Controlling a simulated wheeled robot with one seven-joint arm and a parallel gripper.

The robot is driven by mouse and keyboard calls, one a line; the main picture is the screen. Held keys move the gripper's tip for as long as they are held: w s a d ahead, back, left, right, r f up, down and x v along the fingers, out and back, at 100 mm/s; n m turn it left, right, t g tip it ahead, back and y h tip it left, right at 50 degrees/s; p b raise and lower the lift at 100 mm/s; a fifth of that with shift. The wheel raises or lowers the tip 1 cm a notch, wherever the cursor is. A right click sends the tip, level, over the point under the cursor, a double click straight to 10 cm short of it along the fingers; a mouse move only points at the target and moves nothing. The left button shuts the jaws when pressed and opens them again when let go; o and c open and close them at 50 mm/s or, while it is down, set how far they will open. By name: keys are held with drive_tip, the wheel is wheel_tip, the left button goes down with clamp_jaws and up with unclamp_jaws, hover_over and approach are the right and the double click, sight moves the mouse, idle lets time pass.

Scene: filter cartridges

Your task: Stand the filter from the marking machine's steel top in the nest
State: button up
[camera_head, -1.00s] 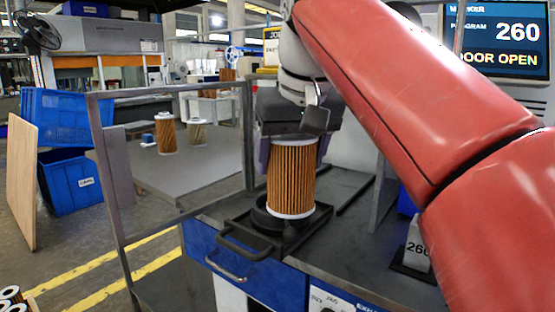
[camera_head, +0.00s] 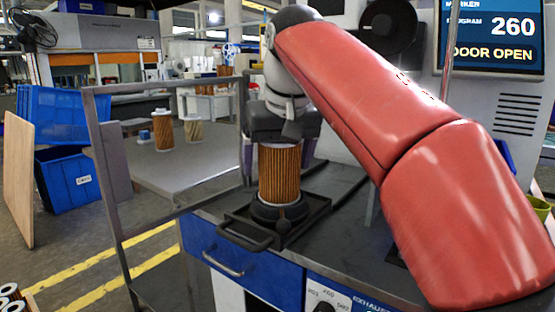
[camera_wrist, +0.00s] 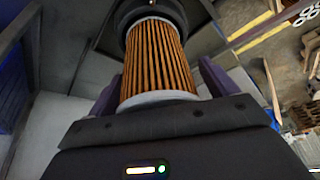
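The filter (camera_head: 279,178), with orange-brown pleats, stands upright in the nest (camera_head: 280,213), a black ring on a dark tray with a handle. My gripper (camera_head: 278,158) is around the filter's upper part from above. A purple finger stands on each side, with a narrow gap to the pleats, so it looks open. The wrist view also shows the filter (camera_wrist: 158,60) between the spread fingers, its far end in the black ring (camera_wrist: 150,10). The marking machine's steel top (camera_head: 345,262) carries the tray.
The marking machine's screen (camera_head: 497,38) reads 260 and DOOR OPEN. A metal rail frame (camera_head: 107,165) stands to the left. Beyond it, a grey table (camera_head: 180,177) holds two other filters (camera_head: 163,131). Blue crates (camera_head: 70,180) stand at far left.

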drive_tip(key=shift+o, duration=0.3)
drive_tip(key=shift+w+a+f, duration=0.1)
drive_tip(key=shift+w+f, duration=0.1)
drive_tip(key=shift+f, duration=0.2)
drive_tip(key=shift+s+a+r, duration=0.1)
drive_tip(key=shift+r, duration=0.5)
drive_tip(key=p+v, duration=0.4)
drive_tip(key=v, duration=0.5)
drive_tip(key=shift+s+r, duration=0.1)
drive_tip(key=shift+r, duration=0.3)
drive_tip(key=shift+s+d+r, duration=0.25)
drive_tip(key=shift+s+r, duration=0.05)
drive_tip(key=shift+r, duration=0.35)
